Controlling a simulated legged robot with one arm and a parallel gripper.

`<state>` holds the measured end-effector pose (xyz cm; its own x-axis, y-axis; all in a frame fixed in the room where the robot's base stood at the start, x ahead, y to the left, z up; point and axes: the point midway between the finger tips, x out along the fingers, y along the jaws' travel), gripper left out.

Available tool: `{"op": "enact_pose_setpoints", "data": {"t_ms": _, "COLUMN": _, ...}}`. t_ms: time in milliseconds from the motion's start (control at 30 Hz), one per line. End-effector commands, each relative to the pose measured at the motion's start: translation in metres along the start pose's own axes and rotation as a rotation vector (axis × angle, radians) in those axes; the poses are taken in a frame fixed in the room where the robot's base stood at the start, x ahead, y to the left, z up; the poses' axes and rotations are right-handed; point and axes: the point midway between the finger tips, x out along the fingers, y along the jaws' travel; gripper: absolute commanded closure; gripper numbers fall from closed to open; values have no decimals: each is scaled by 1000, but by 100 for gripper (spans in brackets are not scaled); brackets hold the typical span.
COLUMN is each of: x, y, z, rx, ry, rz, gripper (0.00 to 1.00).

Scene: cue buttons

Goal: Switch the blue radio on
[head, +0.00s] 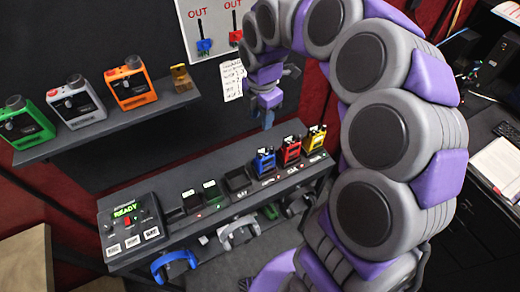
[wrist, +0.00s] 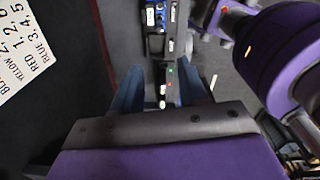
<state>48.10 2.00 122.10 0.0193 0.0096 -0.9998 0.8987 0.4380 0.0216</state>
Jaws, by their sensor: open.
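The blue radio (head: 264,161) stands upright in a dark charger slot on the console ledge, left of a red radio (head: 289,151) and a yellow radio (head: 316,138). Its switch is too small to make out. My gripper (head: 267,112) hangs in the air above and behind the blue radio, apart from it. In the wrist view my gripper (wrist: 161,88) shows two blue fingers spread apart with nothing between them. The ledge shows beyond the fingers, with small blue patches (wrist: 155,44) that I cannot identify surely.
A panel reading READY (head: 128,215) sits at the ledge's left end. An upper shelf (head: 90,135) holds green, grey and orange devices. Headphones (head: 173,265) hang below the ledge. A white list (head: 232,80) and a board marked OUT (head: 208,25) are on the dark wall.

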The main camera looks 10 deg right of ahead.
Motion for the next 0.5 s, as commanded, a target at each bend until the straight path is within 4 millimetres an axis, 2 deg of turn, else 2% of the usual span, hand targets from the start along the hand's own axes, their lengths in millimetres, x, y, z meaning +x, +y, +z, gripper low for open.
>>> {"op": "enact_pose_setpoints", "data": {"t_ms": 167, "x": 16, "y": 1, "z": 1, "rx": -8, "ry": 0, "rz": -2, "gripper": 57}}
{"op": "enact_pose_setpoints", "data": {"t_ms": 500, "x": 81, "y": 0, "z": 1, "rx": -6, "ry": 1, "rz": -3, "gripper": 57}}
